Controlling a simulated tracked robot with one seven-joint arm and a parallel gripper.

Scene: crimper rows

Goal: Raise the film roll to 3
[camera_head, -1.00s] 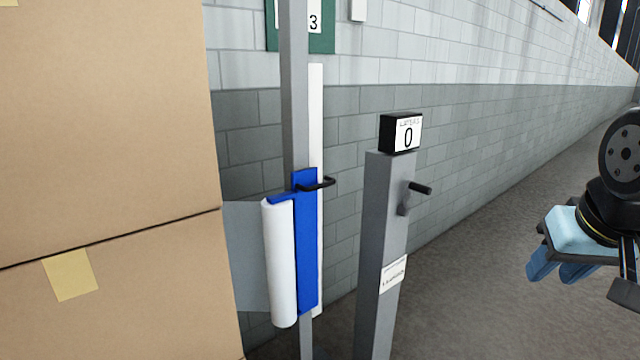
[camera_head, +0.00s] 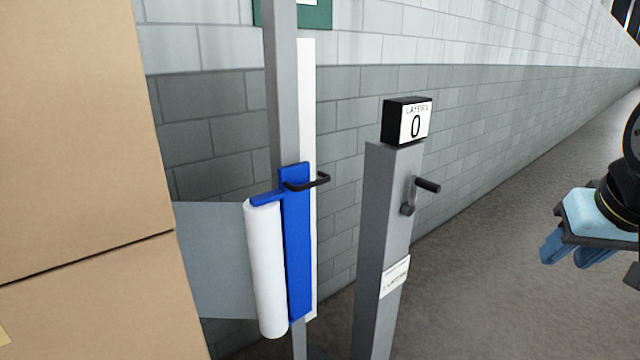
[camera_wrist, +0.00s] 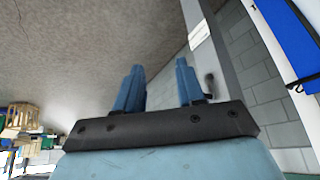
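The white film roll (camera_head: 265,270) hangs upright on a blue carriage (camera_head: 297,245) on a grey mast (camera_head: 283,90). A black handle (camera_head: 308,183) sticks out from the carriage top. A sheet of film (camera_head: 212,260) runs from the roll to the boxes. Right of the mast stands a grey post (camera_head: 385,240) with a black counter box (camera_head: 410,120) reading 0 and a crank (camera_head: 422,188) on its side. My gripper (camera_head: 566,262) is at the right, apart from all of these. In the wrist view its two blue fingers (camera_wrist: 158,85) are apart and empty.
Stacked cardboard boxes (camera_head: 80,130) fill the left. A grey block wall (camera_head: 220,120) runs behind, with a green sign (camera_head: 310,12) partly cut off at the top. The grey floor (camera_head: 490,270) right of the post is clear.

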